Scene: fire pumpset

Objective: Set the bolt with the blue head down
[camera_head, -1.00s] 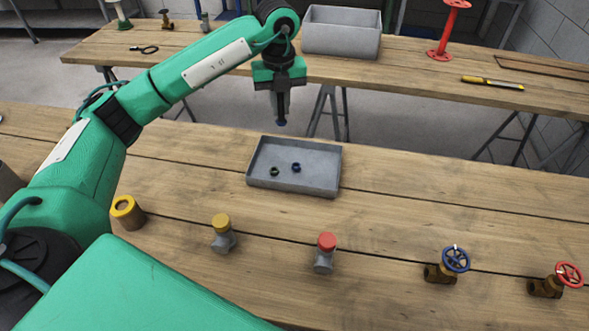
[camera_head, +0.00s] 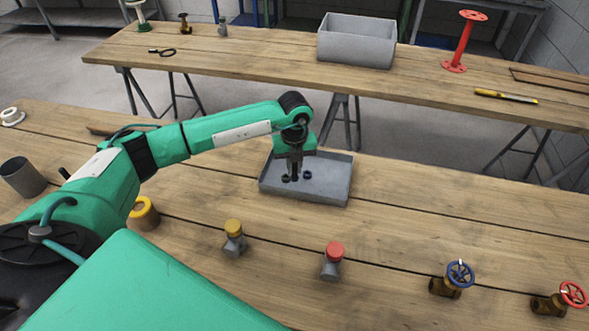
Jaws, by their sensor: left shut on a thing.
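My left gripper (camera_head: 295,171) is low over the grey tray (camera_head: 338,190) on the near table, pointing down. It is shut on the bolt with the blue head, which is mostly hidden at the fingertips; I cannot tell whether it touches the tray floor. A small dark piece (camera_head: 286,178) lies in the tray just left of the fingertips. A small dark blue piece (camera_head: 307,175) lies just right of them. My right gripper is not in view.
Along the near table stand a yellow-topped fitting (camera_head: 234,238), a red-topped fitting (camera_head: 333,262), a blue-wheeled valve (camera_head: 458,275) and a red-wheeled valve (camera_head: 570,296). A grey bin (camera_head: 356,45) stands on the far table. The near table's right side behind the valves is clear.

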